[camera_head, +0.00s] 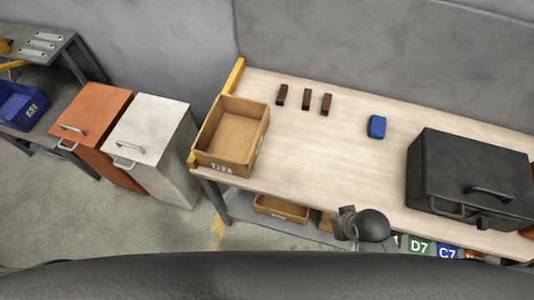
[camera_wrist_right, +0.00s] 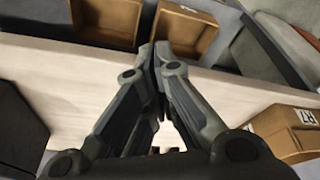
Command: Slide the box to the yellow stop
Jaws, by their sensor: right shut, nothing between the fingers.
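The box (camera_head: 254,150) is an open tan bin with a printed label on its front, at the left end of the light wooden table. The yellow stop (camera_head: 236,76) is a bar along the table's left edge. The box hides its middle and sits against or very close to it; I cannot tell if they touch. My right gripper (camera_head: 345,222) is near the table's front edge, right of the box and apart from it. In the right wrist view its fingers (camera_wrist_right: 156,56) are shut and empty, with the box (camera_wrist_right: 280,122) at lower right. My left gripper is not in view.
Several small brown blocks (camera_head: 306,99) and a blue block (camera_head: 377,127) lie toward the table's back. A black toolbox (camera_head: 440,165) stands at the right. Bins (camera_head: 281,208) sit on the shelf below. Orange (camera_head: 95,110) and white (camera_head: 150,130) cabinets stand left of the table.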

